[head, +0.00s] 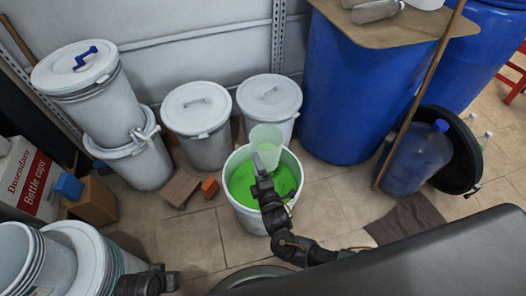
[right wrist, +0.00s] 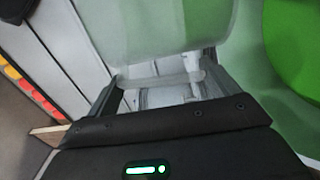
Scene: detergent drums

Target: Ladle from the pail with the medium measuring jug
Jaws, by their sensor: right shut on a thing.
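The white pail (head: 248,216) stands on the tiled floor with bright green liquid (head: 240,184) inside. A translucent, pale measuring jug (head: 265,142) is upright over the pail's far side, its top above the rim. My right gripper (head: 260,168) is shut on the jug's handle (right wrist: 165,82). The jug's wall (right wrist: 150,28) fills the top of the right wrist view, with green liquid (right wrist: 297,45) to its right. I cannot tell whether the jug's base touches the liquid. My left gripper (head: 168,283) is at the bottom left, away from the pail; its fingers are unclear.
Lidded white drums (head: 200,118) stand behind the pail, with a large blue barrel (head: 345,95) to the right. A brick (head: 181,188) and an orange block (head: 209,188) lie left of the pail. A wooden pole (head: 420,90) leans by a blue water bottle (head: 415,160).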

